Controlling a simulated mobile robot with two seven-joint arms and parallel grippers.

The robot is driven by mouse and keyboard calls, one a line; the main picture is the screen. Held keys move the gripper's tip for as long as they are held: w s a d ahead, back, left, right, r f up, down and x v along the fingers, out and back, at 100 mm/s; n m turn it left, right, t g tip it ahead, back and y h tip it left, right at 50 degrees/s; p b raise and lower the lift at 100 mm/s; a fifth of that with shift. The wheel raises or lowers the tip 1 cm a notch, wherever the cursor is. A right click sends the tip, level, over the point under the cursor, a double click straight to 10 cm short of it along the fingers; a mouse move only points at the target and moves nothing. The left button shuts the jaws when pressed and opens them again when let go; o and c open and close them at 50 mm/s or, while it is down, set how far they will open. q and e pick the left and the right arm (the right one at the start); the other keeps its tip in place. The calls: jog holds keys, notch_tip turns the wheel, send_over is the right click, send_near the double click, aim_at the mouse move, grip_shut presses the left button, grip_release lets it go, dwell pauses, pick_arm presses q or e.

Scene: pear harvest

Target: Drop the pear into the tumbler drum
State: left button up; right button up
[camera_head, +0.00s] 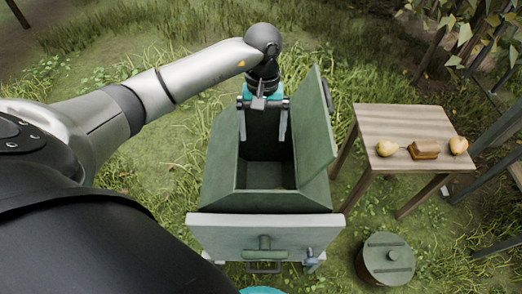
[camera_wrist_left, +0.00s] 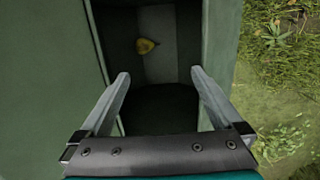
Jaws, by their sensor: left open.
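The green tumbler drum (camera_head: 220,178) stands open in front of me, its lid (camera_head: 317,125) swung up on the right. My left gripper (camera_head: 263,137) is over the far part of the opening, fingers pointing down, spread apart and empty. In the left wrist view the open fingers (camera_wrist_left: 160,75) frame the dark inside of the drum. A yellow pear (camera_wrist_left: 146,46) lies inside the drum, apart from both fingers. In the head view this pear is hidden. My right gripper does not show.
A wooden table (camera_head: 385,117) on the right holds two pears (camera_head: 388,147) (camera_head: 459,145) and a brown block (camera_head: 425,150). A round green lidded container (camera_head: 388,260) stands on the grass. A pale panel with a green handle (camera_head: 265,250) fronts the drum. Grass lies left.

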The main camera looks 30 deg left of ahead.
pick_arm(q)
notch_tip(320, 180, up, 14)
jog(key=w+p, duration=0.1)
jog(key=p, duration=0.1)
jog(key=shift+w+a+f+p, duration=0.15)
jog(key=shift+w+a+p, duration=0.05)
jog(key=shift+a+p, duration=0.2)
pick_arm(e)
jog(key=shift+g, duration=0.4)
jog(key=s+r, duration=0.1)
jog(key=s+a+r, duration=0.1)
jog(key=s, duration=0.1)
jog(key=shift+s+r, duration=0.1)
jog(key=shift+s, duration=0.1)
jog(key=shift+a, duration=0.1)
